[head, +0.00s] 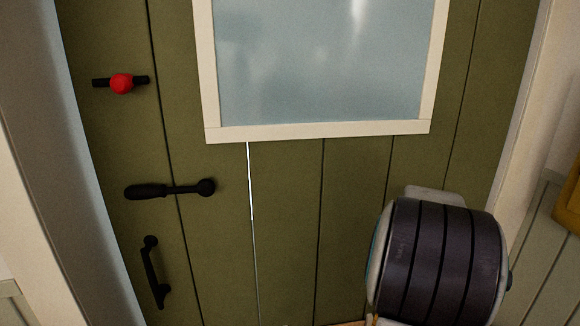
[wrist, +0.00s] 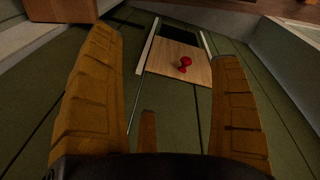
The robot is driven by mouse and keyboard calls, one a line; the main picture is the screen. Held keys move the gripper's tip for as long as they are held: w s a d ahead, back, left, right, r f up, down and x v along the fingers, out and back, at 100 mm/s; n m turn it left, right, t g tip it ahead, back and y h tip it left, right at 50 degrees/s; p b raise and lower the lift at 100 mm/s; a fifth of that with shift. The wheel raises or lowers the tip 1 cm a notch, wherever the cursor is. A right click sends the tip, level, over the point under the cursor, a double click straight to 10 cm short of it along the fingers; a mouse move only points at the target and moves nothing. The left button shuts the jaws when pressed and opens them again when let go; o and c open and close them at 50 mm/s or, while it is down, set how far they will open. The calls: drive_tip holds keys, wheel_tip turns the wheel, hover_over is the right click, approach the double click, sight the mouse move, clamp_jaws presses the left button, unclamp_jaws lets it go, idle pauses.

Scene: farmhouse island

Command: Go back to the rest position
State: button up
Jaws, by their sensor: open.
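Past the fingertips, a small red object (wrist: 185,63) shows against a light wood-coloured panel (wrist: 172,56), apart from the fingers. In the head view, a dark ribbed part of my arm is at the lower right, and the gripper itself is not seen there.
A green plank door (head: 290,190) with a pale-framed window (head: 320,60) fills the head view. On its left are a black latch with a red knob (head: 121,84), a black lever handle (head: 165,190) and a black pull handle (head: 152,272).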

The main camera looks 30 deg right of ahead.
drive_tip(key=w+a+r+t+p, duration=0.1)
drive_tip(key=w+a+r+p, duration=0.3)
drive_tip(key=a+r+p, duration=0.75)
drive_tip(key=s+a+r+p, duration=0.2)
drive_tip(key=a+r, duration=0.3)
drive_tip(key=a, duration=0.3)
drive_tip(key=s+a+r+m+t+y+p, duration=0.1)
drive_tip(key=s+a+r+p, duration=0.1)
drive_tip(key=a+r, duration=0.4)
drive_tip(key=shift+a+t, duration=0.3)
drive_tip(key=shift+a, duration=0.55)
drive_tip(key=shift+r, duration=0.1)
drive_tip(key=shift+c, duration=0.3)
